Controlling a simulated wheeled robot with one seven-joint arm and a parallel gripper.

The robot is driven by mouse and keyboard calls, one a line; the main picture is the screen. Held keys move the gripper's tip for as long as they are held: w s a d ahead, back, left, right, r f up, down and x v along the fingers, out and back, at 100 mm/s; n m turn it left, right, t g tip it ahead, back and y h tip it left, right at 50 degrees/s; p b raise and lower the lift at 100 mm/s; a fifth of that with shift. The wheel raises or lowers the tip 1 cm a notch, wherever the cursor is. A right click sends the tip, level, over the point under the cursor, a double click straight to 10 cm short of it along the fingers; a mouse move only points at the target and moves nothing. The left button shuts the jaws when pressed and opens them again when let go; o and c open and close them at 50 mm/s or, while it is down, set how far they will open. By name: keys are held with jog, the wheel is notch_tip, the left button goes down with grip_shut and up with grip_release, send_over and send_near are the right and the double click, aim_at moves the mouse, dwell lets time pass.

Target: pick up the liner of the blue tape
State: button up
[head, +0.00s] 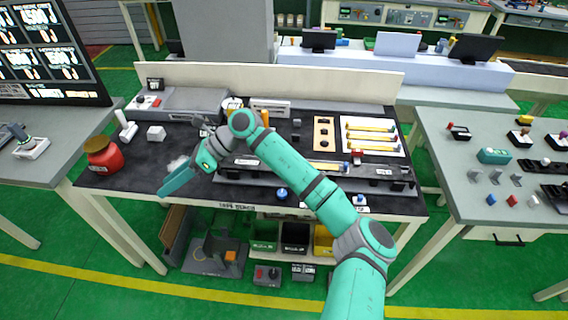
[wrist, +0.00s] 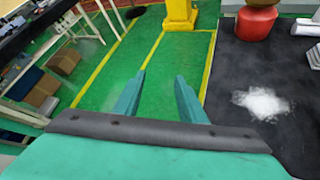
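My gripper (head: 178,180) is over the left front part of the dark bench mat (head: 130,175). In the wrist view its two fingers (wrist: 161,90) are apart with nothing between them, against the green floor past the bench edge. A whitish patch (wrist: 262,103) lies on the mat, right of the fingers in the wrist view. I cannot tell whether it is liner. Two small blue round things, one (head: 282,193) near the bench's front edge and one (head: 360,199) farther right, are too small to identify. No blue tape or its liner can be made out clearly.
A red jar (head: 103,155) stands at the bench's left end. A long grey fixture (head: 385,172) crosses the right half, partly behind my arm. A white board (head: 371,135) with yellowish strips and a tan holed plate (head: 324,133) lie behind it.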

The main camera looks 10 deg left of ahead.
jog(key=w+d+r+t+h, duration=0.4)
jog(key=w+d, duration=0.5)
jog(key=d, duration=0.6)
jog(key=w+d+r+t+h, duration=0.1)
jog(key=w+d+t+h, duration=0.1)
jog(key=w+d+h, duration=0.95)
jog(key=s+d+f+y, duration=0.1)
jog(key=f, duration=0.2)
jog(key=d+f+y, duration=0.1)
jog(key=f+y, duration=0.1)
jog(key=f, duration=0.1)
jog(key=s+f+y, duration=0.1)
jog(key=f, duration=0.3)
jog(key=shift+s+d+m+y, duration=0.3)
jog(key=shift+d+m+y, duration=0.05)
jog(key=shift+d+m, duration=0.05)
grip_shut()
